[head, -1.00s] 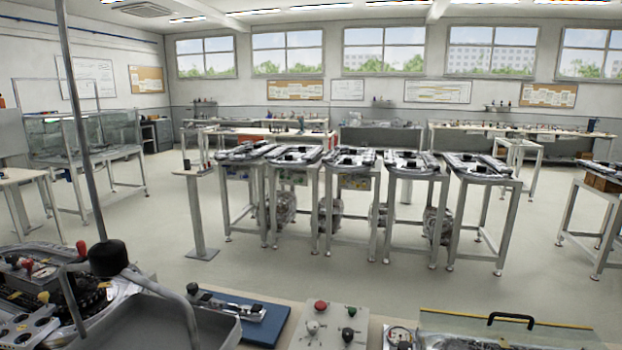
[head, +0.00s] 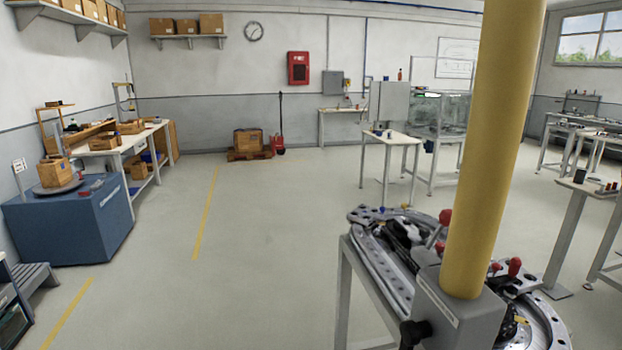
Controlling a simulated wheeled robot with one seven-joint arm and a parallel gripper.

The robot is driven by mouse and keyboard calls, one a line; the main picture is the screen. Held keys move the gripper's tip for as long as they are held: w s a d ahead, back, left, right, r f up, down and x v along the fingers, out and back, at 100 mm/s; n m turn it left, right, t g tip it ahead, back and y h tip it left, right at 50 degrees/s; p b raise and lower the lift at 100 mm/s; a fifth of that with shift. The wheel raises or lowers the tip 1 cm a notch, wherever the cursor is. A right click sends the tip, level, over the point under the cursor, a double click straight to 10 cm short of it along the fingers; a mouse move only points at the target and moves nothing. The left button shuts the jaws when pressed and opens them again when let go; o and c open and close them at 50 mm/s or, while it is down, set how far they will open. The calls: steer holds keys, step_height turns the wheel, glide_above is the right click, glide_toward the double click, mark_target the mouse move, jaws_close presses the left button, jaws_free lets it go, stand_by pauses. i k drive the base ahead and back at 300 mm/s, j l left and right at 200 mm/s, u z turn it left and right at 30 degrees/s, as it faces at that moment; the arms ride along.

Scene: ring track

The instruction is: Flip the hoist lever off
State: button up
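No lever that I can name for sure as the hoist lever shows in the head view. A lever with a red knob (head: 445,217) stands on the ring-shaped track bench (head: 372,258) at the lower right, just left of a thick yellow post (head: 492,150). Red knobs (head: 514,267) also show to the right of the post. A grey box (head: 455,312) with a black knob (head: 413,333) sits at the foot of the post. The post hides part of the bench. My gripper is not in view.
A blue cabinet (head: 70,228) with a wooden box on it stands at the left. A workbench (head: 120,145) runs behind it. A crate on a pallet (head: 249,146) and a red pallet jack (head: 280,135) stand at the back wall. The middle floor is clear.

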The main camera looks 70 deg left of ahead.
mark_target(444, 216)
steer(key=u, duration=1.25)
